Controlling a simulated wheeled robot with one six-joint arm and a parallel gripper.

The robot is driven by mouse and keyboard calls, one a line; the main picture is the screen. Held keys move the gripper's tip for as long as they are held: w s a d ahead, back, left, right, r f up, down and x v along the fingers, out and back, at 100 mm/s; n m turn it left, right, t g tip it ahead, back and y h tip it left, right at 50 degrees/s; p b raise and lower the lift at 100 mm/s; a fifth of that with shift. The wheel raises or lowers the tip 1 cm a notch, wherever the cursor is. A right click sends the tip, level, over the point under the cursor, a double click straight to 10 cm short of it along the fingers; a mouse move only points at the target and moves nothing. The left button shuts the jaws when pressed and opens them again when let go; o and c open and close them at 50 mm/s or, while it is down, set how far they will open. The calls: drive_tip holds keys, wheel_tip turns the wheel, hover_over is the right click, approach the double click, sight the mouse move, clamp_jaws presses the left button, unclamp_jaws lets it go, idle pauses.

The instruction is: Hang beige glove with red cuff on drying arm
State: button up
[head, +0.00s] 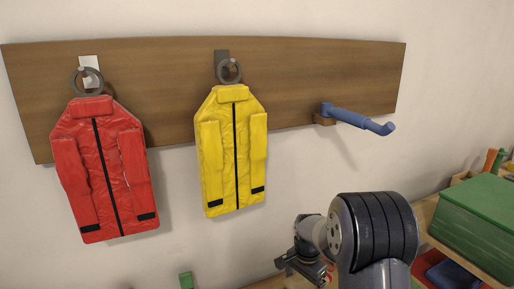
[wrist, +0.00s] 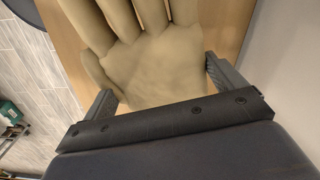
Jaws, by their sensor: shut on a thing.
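The beige glove (wrist: 165,65) fills the upper middle of the wrist view, palm and fingers showing, fingers pointing up in the picture. My gripper (wrist: 158,80) is shut on it, with one dark finger on each side. The red cuff does not show in the wrist view. In the head view my gripper (head: 302,264) is low, below the board, and the glove cannot be made out there. A small red patch shows beside it, too small to identify. The blue drying arm (head: 350,117) sticks out from the board's right end, bare, with an upturned tip, above my gripper.
A red jacket (head: 103,170) and a yellow jacket (head: 232,150) hang by rings from hooks on the wooden board (head: 170,75). A green box (head: 485,220) stands on a wooden shelf at right. The wall around the blue arm is clear.

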drive_tip(key=s+n+p, duration=0.1)
drive_tip(key=n, duration=0.1)
drive_tip(key=s+f+n, duration=0.1)
drive_tip(key=s+n, duration=0.1)
drive_tip(key=n, duration=0.1)
drive_tip(key=s+n+p, duration=0.1)
drive_tip(key=n, duration=0.1)
drive_tip(key=shift+s+d+f+p, duration=0.15)
drive_tip(key=shift+s+f+p, duration=0.1)
drive_tip(key=shift+s+p, duration=0.1)
drive_tip(key=shift+s+f+n+p, duration=0.2)
drive_tip(key=shift+s+n, duration=0.25)
drive_tip(key=shift+n, duration=0.35)
drive_tip(key=shift+s+f+n+p, duration=0.15)
drive_tip(key=shift+s+n, duration=0.25)
drive_tip(key=shift+n, duration=0.4)
